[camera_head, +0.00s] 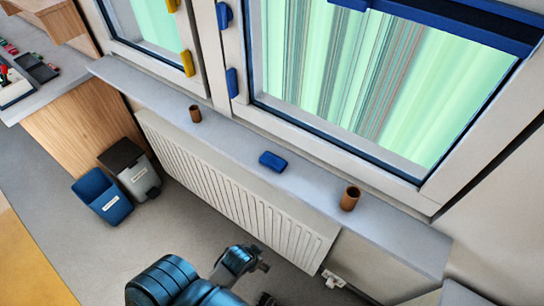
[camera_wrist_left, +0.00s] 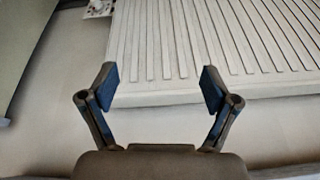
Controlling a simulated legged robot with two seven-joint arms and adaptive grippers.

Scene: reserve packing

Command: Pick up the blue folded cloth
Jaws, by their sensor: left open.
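The blue folded cloth (camera_head: 273,161) lies flat on the grey window sill (camera_head: 232,136), between two brown cups. It does not show in the left wrist view. My left gripper (camera_head: 265,282) is at the bottom of the head view, below the sill and well apart from the cloth. In the left wrist view my left gripper (camera_wrist_left: 157,88) is open, with nothing between its fingers. It faces the white radiator and the floor. My right gripper is not in view.
One brown cup (camera_head: 350,198) stands right of the cloth, another (camera_head: 195,113) to its left. The window frame (camera_head: 300,126) rises behind the sill. The white radiator (camera_head: 240,195) is below, and also shows in the wrist view (camera_wrist_left: 210,45). Bins (camera_head: 103,196) stand at left.

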